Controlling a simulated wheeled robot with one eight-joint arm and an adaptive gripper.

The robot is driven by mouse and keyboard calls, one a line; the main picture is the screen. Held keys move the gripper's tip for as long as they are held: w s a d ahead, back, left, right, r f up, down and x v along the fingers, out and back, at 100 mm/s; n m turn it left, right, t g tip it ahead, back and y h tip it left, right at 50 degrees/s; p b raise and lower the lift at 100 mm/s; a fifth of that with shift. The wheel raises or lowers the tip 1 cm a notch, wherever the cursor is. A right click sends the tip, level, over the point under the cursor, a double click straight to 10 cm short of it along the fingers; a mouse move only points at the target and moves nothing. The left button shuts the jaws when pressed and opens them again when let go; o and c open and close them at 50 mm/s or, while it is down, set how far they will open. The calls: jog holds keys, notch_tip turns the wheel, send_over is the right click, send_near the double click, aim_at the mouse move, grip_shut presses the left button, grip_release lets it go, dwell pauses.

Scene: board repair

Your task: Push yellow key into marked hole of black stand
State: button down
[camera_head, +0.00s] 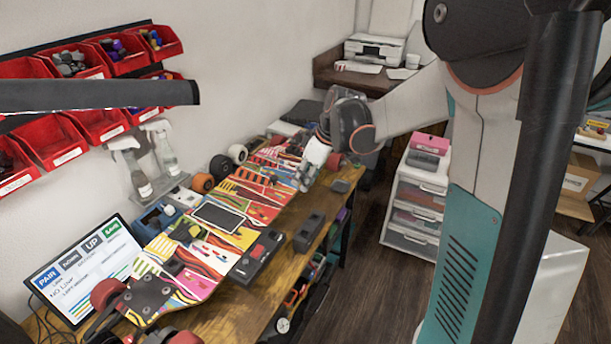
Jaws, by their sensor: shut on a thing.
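My gripper (303,179) reaches in from the right and points down over the far part of the workbench, at the end of the long colourful board (262,200). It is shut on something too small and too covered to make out. I cannot pick out the yellow key for certain. A black box with a red part on top (257,258) lies at the bench's front edge. A smaller black block (309,232) stands to its right, apart from my gripper. I cannot tell which of these is the black stand, and no marked hole can be made out.
Red bins (100,124) hang on the wall. A white drawer unit (415,200) stands right of the bench, with open floor between.

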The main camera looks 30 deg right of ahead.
jog(key=shift+f+b, duration=4.05)
jog(key=shift+f, duration=3.7)
jog(key=shift+f, duration=1.65)
jog(key=c, duration=1.4)
grip_release()
